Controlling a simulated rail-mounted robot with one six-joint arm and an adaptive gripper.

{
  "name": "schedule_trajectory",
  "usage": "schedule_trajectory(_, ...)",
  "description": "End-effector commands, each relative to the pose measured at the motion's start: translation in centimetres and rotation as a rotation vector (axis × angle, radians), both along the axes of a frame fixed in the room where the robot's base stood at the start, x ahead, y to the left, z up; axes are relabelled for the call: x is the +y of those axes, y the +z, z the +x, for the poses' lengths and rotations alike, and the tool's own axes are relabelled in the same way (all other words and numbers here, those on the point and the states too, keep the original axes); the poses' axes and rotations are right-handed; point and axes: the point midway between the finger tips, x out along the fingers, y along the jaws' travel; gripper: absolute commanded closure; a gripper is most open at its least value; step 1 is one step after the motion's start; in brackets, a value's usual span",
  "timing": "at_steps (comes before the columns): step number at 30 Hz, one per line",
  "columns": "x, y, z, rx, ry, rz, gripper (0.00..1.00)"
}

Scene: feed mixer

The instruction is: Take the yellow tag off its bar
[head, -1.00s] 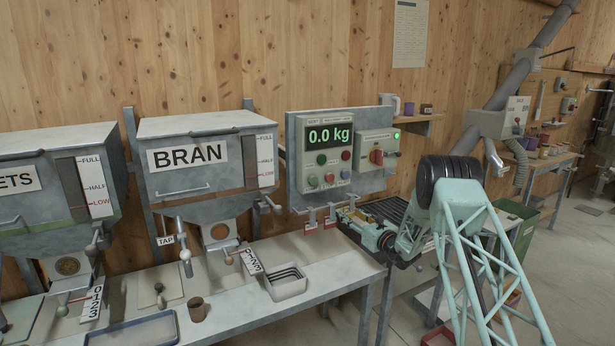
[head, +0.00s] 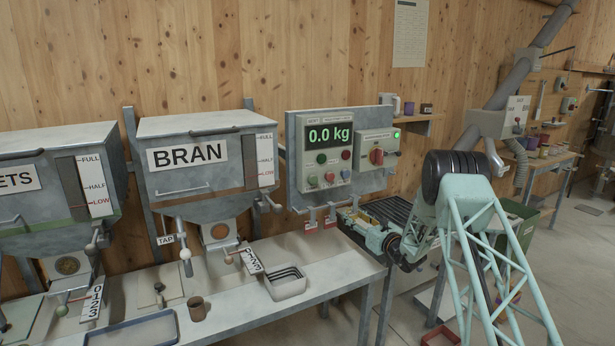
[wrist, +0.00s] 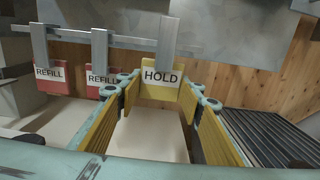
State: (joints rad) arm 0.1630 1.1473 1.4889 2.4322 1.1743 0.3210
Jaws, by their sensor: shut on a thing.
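The yellow tag (wrist: 160,77) reads HOLD and hangs upright by a grey metal strap that crosses the grey bar (wrist: 125,40) near its right end in the wrist view. My gripper (wrist: 162,88) has its yellow-padded fingers at the tag's left and right edges and is shut on it. Whether the strap still rests on the bar, I cannot tell. In the head view my gripper (head: 349,216) is below the control panel and the tag is not clearly seen.
Two red REFILL tags (wrist: 50,73) (wrist: 103,78) hang on the same bar, the nearer one close to my left finger. The control panel (head: 339,155) is above. A dark ribbed surface (wrist: 265,135) is at right.

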Motion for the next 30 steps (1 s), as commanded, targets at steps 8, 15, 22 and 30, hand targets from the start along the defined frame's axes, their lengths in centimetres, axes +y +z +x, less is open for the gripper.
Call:
schedule_trajectory(8, -0.4, 0.0, -0.7, 0.001, 0.000, 0.000, 0.74)
schedule_trajectory(15, -0.7, -0.1, -1.4, 0.001, 0.000, 0.000, 0.74)
schedule_trajectory(22, -1.0, 0.0, -2.0, 0.000, 0.000, -0.001, 0.74)
schedule_trajectory(30, -1.2, 0.0, -2.3, 0.000, 0.000, 0.000, 0.74)
